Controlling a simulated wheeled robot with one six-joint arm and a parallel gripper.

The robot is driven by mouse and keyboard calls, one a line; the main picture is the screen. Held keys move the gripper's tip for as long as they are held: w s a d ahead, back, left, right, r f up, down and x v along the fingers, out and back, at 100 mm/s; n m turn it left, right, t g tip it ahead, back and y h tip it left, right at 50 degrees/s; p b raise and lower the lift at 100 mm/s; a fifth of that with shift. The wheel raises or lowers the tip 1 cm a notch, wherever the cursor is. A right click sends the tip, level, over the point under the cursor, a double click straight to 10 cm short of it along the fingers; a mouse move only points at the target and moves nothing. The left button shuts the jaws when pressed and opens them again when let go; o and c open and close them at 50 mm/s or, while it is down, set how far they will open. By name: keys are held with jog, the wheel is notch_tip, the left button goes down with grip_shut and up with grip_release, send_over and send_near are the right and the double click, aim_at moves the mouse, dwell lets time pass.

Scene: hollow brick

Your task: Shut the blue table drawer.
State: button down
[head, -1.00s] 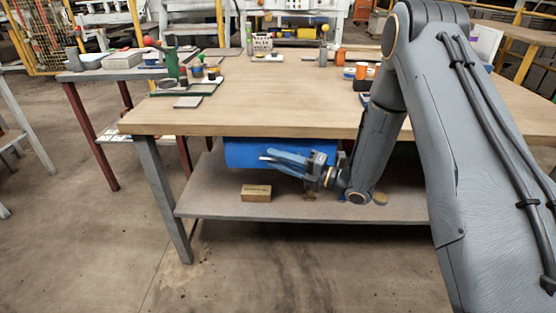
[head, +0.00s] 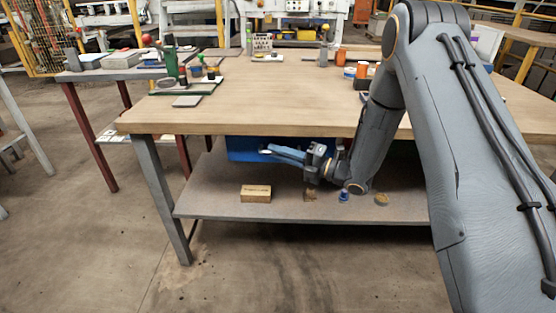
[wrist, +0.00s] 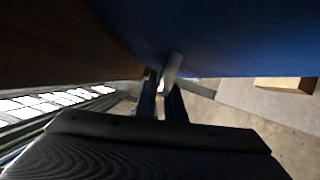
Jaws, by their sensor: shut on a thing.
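The blue drawer (head: 245,149) hangs under the wooden table top (head: 260,115). Its front shows just below the table's front edge; I cannot tell how flush it sits. My gripper (head: 272,152) is at the drawer front, its fingers pointing left in the head view. In the wrist view the blue drawer front (wrist: 235,35) fills the upper right. A pale metal handle (wrist: 172,67) stands out from it. My gripper (wrist: 162,95) is shut on this handle. The fingertips are partly dark and hard to make out.
The table leg (head: 163,195) stands left of the drawer. Bottles and trays stand on the table's far left.

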jog(key=c, duration=1.8)
grip_release()
jog(key=shift+w, duration=0.25)
jog(key=shift+c, duration=0.2)
jog(key=shift+d, duration=0.1)
jog(key=v, duration=0.7)
jog(key=shift+s+d, duration=0.2)
jog(key=shift+d, duration=0.1)
